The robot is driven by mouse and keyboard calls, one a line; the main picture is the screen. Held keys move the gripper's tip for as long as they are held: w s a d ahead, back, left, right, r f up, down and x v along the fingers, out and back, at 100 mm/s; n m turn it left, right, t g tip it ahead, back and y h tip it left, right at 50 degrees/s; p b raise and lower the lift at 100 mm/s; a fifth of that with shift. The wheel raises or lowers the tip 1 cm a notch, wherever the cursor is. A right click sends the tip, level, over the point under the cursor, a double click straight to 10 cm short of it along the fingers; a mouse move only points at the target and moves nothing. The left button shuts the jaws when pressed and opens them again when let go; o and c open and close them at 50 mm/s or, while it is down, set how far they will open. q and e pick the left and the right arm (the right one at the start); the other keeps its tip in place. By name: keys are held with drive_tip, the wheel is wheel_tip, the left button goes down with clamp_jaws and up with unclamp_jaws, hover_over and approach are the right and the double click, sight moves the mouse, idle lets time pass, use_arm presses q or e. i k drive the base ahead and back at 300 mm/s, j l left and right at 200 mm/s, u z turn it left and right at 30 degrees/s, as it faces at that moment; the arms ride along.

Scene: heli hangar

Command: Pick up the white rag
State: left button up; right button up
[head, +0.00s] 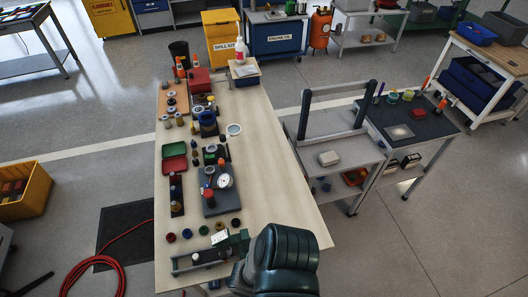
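A dark rounded part of my own body shows at the bottom centre, over the bench's near end. Neither of my grippers' fingers shows. Nothing is seen touching the pad.
The wooden bench (268,170) is crowded along its left side with jars, tools, a red box (200,82) and a dial gauge (225,181). Its right side is mostly bare. Upright posts (305,112) rise from the cart. A red hose (95,270) lies on the left floor.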

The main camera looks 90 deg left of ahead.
sight(327, 160)
drive_tip(key=u, duration=2.4)
drive_tip(key=z, duration=4.25)
drive_tip(key=u, duration=4.25)
